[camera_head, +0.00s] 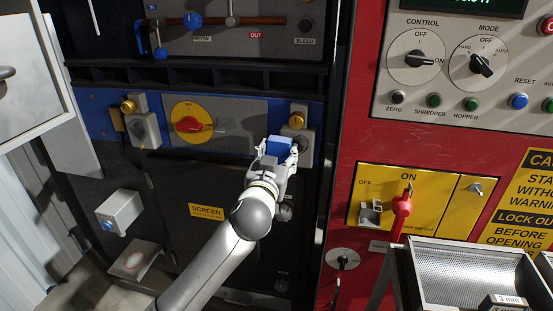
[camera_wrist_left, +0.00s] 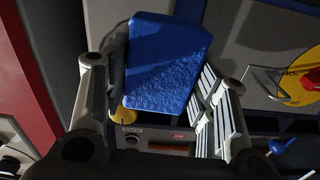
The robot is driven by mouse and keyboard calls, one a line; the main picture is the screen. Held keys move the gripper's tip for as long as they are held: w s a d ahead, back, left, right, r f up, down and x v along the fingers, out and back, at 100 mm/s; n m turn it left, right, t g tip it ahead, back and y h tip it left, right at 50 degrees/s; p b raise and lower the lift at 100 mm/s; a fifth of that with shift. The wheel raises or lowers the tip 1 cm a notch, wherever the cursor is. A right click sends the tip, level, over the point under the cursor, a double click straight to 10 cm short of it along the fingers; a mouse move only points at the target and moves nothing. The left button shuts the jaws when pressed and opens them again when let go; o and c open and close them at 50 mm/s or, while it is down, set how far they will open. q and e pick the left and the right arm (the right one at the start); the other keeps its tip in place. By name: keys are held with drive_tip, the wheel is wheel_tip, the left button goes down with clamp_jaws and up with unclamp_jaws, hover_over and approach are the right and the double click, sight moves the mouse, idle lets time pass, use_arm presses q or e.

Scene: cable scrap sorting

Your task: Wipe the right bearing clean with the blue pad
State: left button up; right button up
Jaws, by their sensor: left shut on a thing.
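The blue pad (camera_head: 279,146) is held in my left gripper (camera_head: 276,154), which is shut on it. The right bearing (camera_head: 308,148), a grey block under a brass-coloured cap (camera_head: 297,118), stands right behind the pad. The pad and gripper cover much of its face. I cannot tell if the pad touches it or whether dirt is left there. In the left wrist view the pad (camera_wrist_left: 165,65) sits between the two fingers, and a yellow cap (camera_wrist_left: 123,115) shows beyond it. My right gripper is in neither view.
The left bearing (camera_head: 144,129) has a dark spot on its face. A yellow plate with a red rotary switch (camera_head: 190,123) lies between the bearings. A red lever (camera_head: 402,208) sticks out from the red cabinet at right, above a mesh tray (camera_head: 408,262).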

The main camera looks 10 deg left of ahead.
use_arm(q)
drive_tip(key=shift+w, duration=0.5)
idle(0.5)
drive_tip(key=shift+w, duration=0.45)
